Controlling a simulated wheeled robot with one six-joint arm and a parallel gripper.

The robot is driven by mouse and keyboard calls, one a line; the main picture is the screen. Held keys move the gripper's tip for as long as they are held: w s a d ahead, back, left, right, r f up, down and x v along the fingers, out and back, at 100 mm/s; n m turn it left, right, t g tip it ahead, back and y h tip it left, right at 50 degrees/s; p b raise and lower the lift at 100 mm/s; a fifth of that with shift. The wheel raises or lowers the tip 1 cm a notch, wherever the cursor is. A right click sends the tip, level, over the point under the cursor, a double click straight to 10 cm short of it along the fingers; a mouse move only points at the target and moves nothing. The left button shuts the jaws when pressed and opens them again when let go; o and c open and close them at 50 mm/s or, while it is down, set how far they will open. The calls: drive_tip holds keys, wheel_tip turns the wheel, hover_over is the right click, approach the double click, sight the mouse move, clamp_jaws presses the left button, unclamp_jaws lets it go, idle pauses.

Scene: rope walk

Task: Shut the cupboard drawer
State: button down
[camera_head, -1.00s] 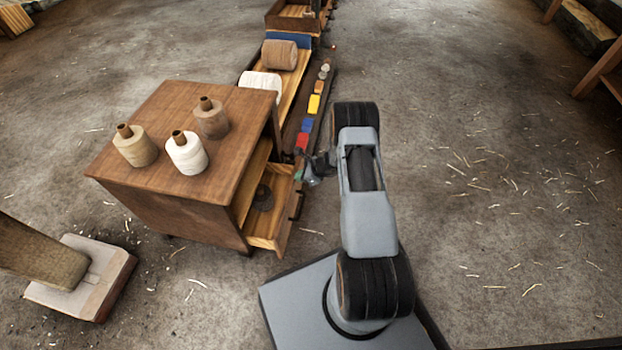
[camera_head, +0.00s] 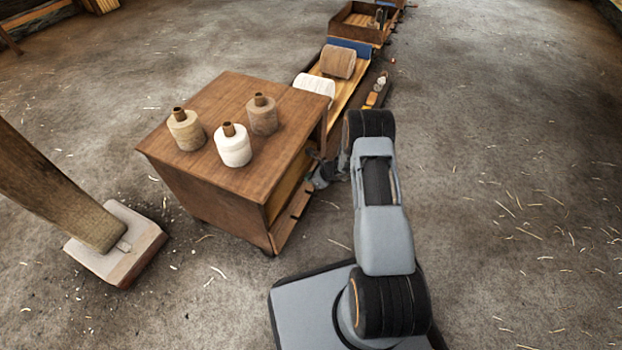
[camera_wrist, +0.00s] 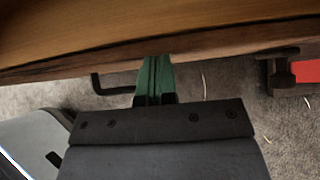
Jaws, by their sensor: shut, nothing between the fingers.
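The brown wooden cupboard (camera_head: 185,185) stands left of my arm in the head view. In the head view my gripper (camera_head: 318,178) is small beside the cupboard's right side.
Three yarn spools (camera_head: 233,147) stand on the cupboard top. Behind it are a low bench with rolls (camera_head: 338,62) and a tray (camera_head: 362,20). A wooden post on a block (camera_head: 118,245) stands at left. The floor at right is clear apart from straw.

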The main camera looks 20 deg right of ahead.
drive_tip(key=shift+w+a+r, duration=0.1)
drive_tip(key=shift+w+r, duration=0.05)
drive_tip(key=shift+w, duration=0.05)
drive_tip(key=shift+s+d, duration=0.2)
drive_tip(key=s+d+f+p+v, duration=0.1)
drive_tip(key=p+v, duration=0.3)
drive_tip(key=v, duration=0.8)
drive_tip(key=shift+s+d+f, duration=0.25)
drive_tip(key=shift+s+d, duration=0.05)
drive_tip(key=shift+d, duration=0.1)
